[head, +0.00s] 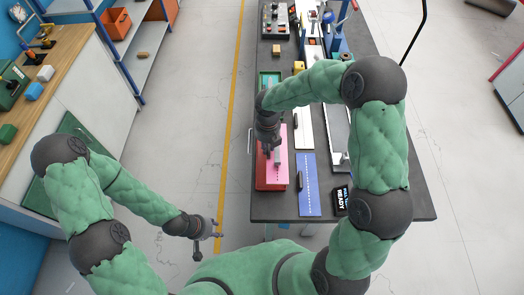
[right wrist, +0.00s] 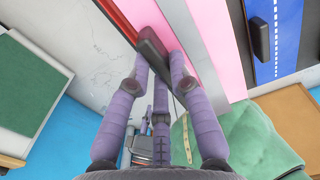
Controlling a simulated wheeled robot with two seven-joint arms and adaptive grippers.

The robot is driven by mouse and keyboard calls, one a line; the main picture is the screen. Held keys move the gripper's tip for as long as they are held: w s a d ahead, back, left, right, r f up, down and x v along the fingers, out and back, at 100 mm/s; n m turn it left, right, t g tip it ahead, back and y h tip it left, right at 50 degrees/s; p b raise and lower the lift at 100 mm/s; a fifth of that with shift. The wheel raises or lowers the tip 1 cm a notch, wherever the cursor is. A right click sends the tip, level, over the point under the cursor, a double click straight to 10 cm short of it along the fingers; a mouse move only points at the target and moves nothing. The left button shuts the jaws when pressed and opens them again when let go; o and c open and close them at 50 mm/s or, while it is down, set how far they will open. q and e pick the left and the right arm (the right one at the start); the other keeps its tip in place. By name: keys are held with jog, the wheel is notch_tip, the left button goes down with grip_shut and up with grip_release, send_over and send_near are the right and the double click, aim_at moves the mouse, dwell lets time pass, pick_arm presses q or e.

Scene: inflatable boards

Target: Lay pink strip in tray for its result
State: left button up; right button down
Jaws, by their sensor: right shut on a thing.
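The pink strip (head: 278,178) lies lengthwise near the left edge of the dark bench, over or against a red piece (head: 262,181); I cannot tell whether they touch. My right gripper (head: 272,153) is over the strip. In the right wrist view its fingers (right wrist: 160,68) are shut on a dark handle (right wrist: 152,44) on the pink strip (right wrist: 208,40). A grey open tray (head: 340,150) lies to the right on the bench, partly hidden by my right arm. My left gripper (head: 208,243) is open and empty, left of the bench.
A blue strip (head: 310,190) and a white strip (head: 304,130), both with dark handles, lie right of the pink one. A display reading READY (head: 342,199) stands near the front. A control box (head: 275,20) is at the back. The floor left of the bench is clear.

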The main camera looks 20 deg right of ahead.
jog(key=w+f, duration=0.1)
jog(key=f, duration=0.1)
jog(key=w+a+f, duration=0.1)
jog(key=shift+w+a+f+b, duration=0.15)
jog(key=shift+w+f+b, duration=0.15)
jog(key=shift+w+f, duration=0.1)
jog(key=shift+w+f+b, duration=0.15)
jog(key=shift+f+b, duration=0.35)
jog(key=shift+f, duration=1.05)
jog(key=shift+f, duration=0.2)
jog(key=c, duration=1.1)
grip_release()
notch_tip(320, 180, up, 12)
jog(key=p, duration=0.2)
jog(key=shift+r+p, duration=0.2)
jog(key=shift+p, duration=0.15)
